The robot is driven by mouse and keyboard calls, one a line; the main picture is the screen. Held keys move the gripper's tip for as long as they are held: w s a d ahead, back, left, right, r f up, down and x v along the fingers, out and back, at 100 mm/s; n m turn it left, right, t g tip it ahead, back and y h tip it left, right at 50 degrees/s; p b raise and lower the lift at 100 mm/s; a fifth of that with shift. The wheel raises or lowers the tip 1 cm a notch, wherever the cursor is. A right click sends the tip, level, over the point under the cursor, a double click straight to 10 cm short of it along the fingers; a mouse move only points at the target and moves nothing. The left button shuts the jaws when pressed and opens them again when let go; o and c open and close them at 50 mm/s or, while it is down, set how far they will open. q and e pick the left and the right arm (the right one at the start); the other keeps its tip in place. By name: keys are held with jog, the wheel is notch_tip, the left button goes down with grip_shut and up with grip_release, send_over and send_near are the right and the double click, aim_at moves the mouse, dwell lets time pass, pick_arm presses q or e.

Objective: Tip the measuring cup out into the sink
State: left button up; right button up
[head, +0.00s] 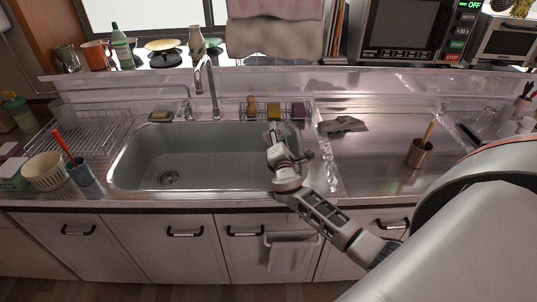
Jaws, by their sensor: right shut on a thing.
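The sink (215,165) is a wide grey steel basin with a round drain at its lower left. My right gripper (275,137) reaches in from the right over the sink's right side. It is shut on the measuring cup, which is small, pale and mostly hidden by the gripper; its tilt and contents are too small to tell. My left gripper is not in view.
The faucet (212,90) rises behind the sink. A wire rack with sponges (273,110) hangs at the back right. A copper cup (419,153) and cloth (343,124) are right.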

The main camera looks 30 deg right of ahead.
jog(key=shift+w+a+f+n, duration=0.2)
jog(key=shift+a+f+n, duration=0.15)
jog(key=shift+f+n, duration=0.45)
dwell(0.5)
jog(key=shift+w+a+r+n, duration=0.15)
jog(key=shift+a+r+n, duration=0.1)
jog(key=shift+n, duration=0.35)
dwell(0.4)
dwell(0.8)
